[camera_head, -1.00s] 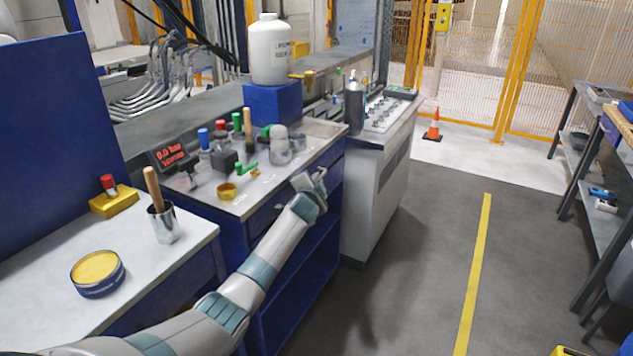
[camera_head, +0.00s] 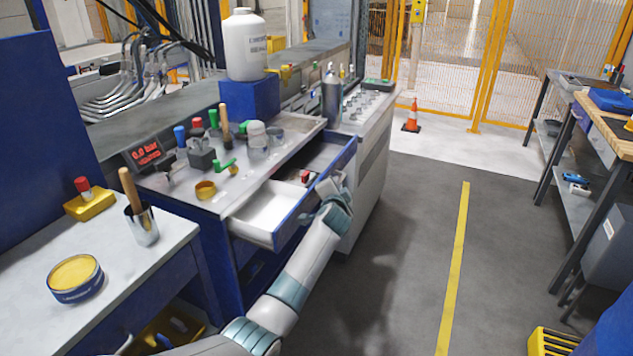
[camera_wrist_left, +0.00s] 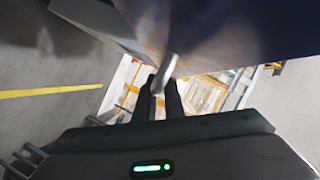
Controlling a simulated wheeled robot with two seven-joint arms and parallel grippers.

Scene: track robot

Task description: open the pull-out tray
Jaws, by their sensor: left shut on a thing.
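The pull-out tray (camera_head: 262,218) is a blue-fronted drawer with a white inside, and it stands well out from the blue workbench (camera_head: 168,196). A small red and dark item (camera_head: 305,177) lies in it. My left gripper (camera_head: 326,190) is at the outer side of the tray's front. In the left wrist view, its two dark fingers (camera_wrist_left: 162,100) are shut on a metal bar handle (camera_wrist_left: 164,72). The blue tray front (camera_wrist_left: 230,30) fills the top of that view. The handle is hidden behind the gripper in the head view. My right gripper is not in view.
On the bench stand a white bottle on a blue block (camera_head: 249,97), a yellow ring-like cap (camera_head: 205,190) and several valves. A metal flask (camera_head: 332,97) stands behind the tray. The floor right of my arm is clear up to a yellow line (camera_head: 455,260).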

